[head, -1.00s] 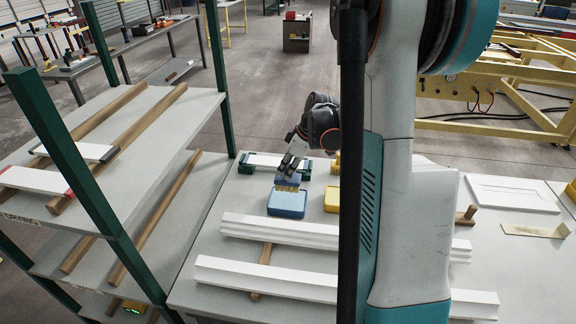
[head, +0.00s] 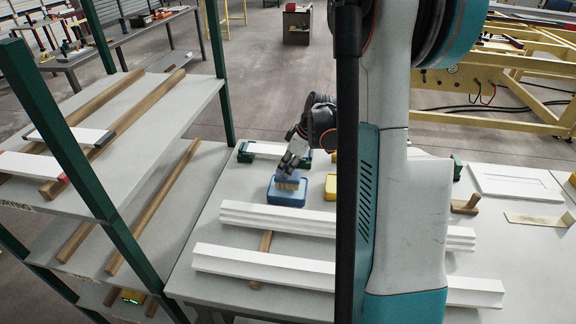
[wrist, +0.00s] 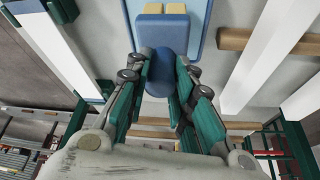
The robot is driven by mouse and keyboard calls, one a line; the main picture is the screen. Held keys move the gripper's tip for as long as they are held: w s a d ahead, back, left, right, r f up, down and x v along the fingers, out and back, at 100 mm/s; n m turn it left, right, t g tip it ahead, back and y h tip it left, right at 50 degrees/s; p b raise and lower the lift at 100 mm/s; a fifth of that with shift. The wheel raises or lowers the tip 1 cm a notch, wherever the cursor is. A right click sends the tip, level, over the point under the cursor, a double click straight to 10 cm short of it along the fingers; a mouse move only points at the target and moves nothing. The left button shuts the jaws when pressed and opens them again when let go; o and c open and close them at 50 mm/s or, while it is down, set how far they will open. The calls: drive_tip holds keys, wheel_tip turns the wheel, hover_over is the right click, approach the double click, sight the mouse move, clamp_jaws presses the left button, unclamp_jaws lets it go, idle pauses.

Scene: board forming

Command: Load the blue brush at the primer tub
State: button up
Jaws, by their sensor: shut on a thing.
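My gripper (head: 293,160) is shut on the blue brush (head: 288,178), whose pale bristles point down in the head view. The brush is over the blue tub (head: 286,198), overlapping its far part; I cannot tell whether the bristles touch what is in it. In the wrist view the green fingers (wrist: 157,95) close on both sides of the dark blue handle (wrist: 156,66), with the lighter blue tub (wrist: 199,22) beyond it. A yellow tub (head: 330,186) stands to the right, partly hidden by my arm. Nothing visible marks which tub holds primer.
Long white mouldings (head: 265,262) lie across the near part of the table on a wooden bar (head: 265,241). A green-ended holder with a white strip (head: 262,150) stands behind the tubs. A shelf rack (head: 150,100) with green posts stands left.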

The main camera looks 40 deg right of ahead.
drive_tip(key=shift+f+b, duration=0.55)
idle(1.9)
drive_tip(key=shift+r+p, duration=2.25)
drive_tip(key=shift+r, duration=1.3)
drive_tip(key=shift+f, duration=0.1)
